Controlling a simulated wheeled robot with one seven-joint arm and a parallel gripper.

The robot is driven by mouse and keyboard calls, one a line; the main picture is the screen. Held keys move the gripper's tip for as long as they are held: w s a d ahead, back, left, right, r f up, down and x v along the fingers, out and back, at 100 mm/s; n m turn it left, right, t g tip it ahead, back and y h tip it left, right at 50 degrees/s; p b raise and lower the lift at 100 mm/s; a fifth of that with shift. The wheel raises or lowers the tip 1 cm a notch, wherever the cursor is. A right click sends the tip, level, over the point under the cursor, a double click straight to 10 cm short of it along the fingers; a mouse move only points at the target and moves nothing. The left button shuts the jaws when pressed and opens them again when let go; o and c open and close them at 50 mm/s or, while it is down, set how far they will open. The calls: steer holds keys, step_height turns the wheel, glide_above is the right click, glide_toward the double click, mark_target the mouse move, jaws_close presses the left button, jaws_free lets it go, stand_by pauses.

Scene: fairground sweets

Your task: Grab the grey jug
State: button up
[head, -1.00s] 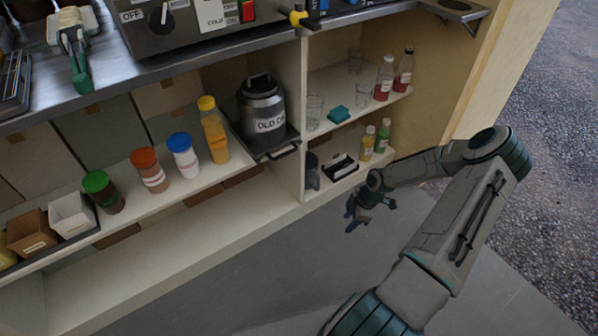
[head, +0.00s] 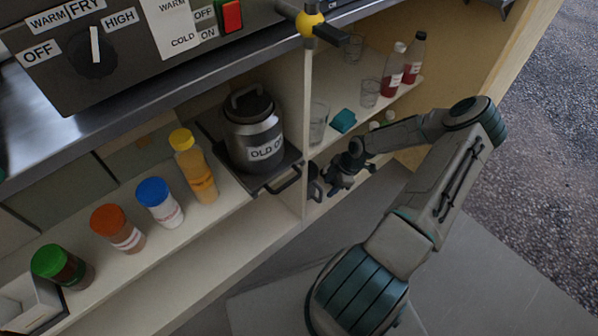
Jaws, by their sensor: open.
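A small dark grey jug (head: 314,187) stands on the lower right shelf, just right of the upright divider. It is partly hidden by the shelf edge and my gripper. My gripper (head: 333,183) is open and empty, right beside the jug on its right. I cannot tell whether the fingers touch it. A larger grey metal can (head: 254,136) labelled "OLD O…" stands on a dark tray, left of the divider.
The divider (head: 305,110) stands close left of my gripper. Above it, the upper shelf holds a teal item (head: 342,121), glasses and red bottles (head: 413,58). Capped jars (head: 160,202) line the left shelf. Floor in front is clear.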

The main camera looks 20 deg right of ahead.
mark_target(320, 201)
steer(key=b+x, duration=0.1)
steer(key=x, duration=0.1)
steer(key=b+x, duration=0.1)
steer(key=x, duration=0.1)
steer(key=b+x, duration=0.1)
steer(key=x, duration=0.1)
steer(key=shift+s+a+f+b, duration=0.25)
steer(key=shift+a+b, duration=0.15)
steer(key=shift+w+a+f, duration=0.1)
steer(key=shift+a+f, duration=0.1)
steer(key=shift+f, duration=0.25)
jaws_close()
